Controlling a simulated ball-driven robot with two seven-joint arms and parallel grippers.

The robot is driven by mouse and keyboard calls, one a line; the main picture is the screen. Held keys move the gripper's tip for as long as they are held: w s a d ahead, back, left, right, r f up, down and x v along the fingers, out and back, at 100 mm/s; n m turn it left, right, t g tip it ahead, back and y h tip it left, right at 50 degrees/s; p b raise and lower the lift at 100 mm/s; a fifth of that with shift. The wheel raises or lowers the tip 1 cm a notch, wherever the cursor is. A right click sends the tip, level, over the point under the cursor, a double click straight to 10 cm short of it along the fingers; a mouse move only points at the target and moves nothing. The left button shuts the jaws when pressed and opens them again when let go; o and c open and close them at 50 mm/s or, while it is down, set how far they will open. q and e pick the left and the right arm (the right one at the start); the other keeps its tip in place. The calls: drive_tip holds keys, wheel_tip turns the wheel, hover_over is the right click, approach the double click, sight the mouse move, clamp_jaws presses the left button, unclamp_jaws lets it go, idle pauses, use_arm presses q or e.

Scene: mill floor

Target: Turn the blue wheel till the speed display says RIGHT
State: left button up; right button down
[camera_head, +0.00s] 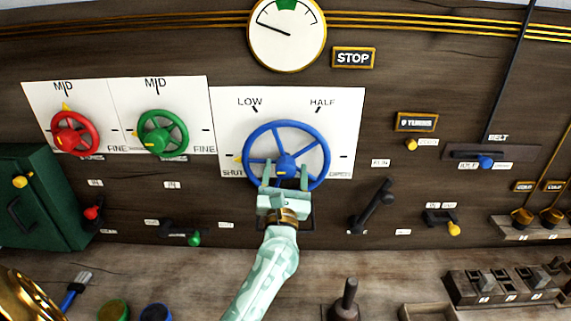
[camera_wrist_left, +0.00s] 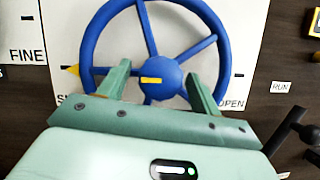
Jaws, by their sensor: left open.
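The blue wheel (camera_head: 286,156) stands on a white panel (camera_head: 225,110) marked LOW, HALF, SHUT and OPEN. Its yellow pointer (camera_head: 239,159) is at the left, just above SHUT. The speed display (camera_head: 353,57) reads STOP. My left gripper (camera_head: 285,174) is open in front of the wheel's lower part, one finger each side of the hub. In the left wrist view the wheel (camera_wrist_left: 160,78) fills the top, with the fingers of the gripper (camera_wrist_left: 158,74) apart in front of it. I cannot tell whether they touch it. My right gripper is out of view.
A round gauge (camera_head: 287,35) above has its needle pointing left, away from the green band. A red wheel (camera_head: 74,133) and a green wheel (camera_head: 162,132) stand at left. A black lever (camera_head: 372,205) is right of my arm. A bench below holds a brush and pots.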

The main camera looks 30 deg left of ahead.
use_arm(q)
drive_tip(key=shift+w+a+r, duration=0.25)
drive_tip(key=shift+w+a, duration=0.1)
drive_tip(key=shift+w, duration=0.25)
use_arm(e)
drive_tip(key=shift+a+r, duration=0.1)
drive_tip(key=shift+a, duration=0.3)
